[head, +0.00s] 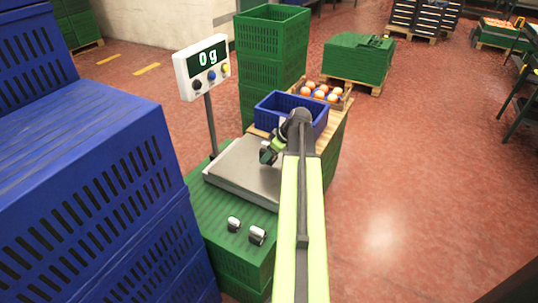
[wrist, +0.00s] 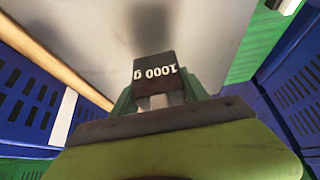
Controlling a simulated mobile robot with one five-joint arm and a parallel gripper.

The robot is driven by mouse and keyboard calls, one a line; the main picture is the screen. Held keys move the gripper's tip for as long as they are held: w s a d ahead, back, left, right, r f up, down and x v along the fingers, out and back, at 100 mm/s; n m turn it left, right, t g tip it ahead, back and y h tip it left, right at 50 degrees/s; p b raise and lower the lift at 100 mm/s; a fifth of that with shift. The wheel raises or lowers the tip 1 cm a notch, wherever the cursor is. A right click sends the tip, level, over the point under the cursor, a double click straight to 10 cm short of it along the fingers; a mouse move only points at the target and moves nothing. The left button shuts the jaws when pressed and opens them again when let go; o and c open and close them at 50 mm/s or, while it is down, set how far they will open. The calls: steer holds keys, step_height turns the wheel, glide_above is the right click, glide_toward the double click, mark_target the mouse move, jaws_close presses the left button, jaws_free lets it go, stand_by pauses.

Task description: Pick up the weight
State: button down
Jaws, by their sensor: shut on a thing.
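A dark weight marked "1000 g" (wrist: 155,70) sits between the fingers of my gripper (wrist: 158,92) in the wrist view, its label upside down. In the head view my gripper (head: 268,155) is over the metal plate of the scale (head: 237,180). The weight is hard to make out there. A dark shadow lies on the plate ahead of the weight in the wrist view. Two other small weights, one on the left (head: 234,224) and one on the right (head: 257,236), stand on the green crate in front of the scale.
A blue crate (head: 267,113) stands just beyond the scale, with a box of oranges (head: 323,93) behind it. Stacked blue crates (head: 80,180) rise at the left. Green crates (head: 270,50) stand behind the scale. The red floor at the right is open.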

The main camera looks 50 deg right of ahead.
steer(key=shift+d+r, duration=0.2)
steer(key=shift+r, duration=0.4)
steer(key=s+d+r+p, duration=0.6)
steer(key=d, duration=0.3)
steer(key=shift+d+r+p, duration=0.15)
steer(key=shift+d+p, duration=0.05)
steer(key=shift+p, duration=0.2)
steer(key=shift+s, duration=0.2)
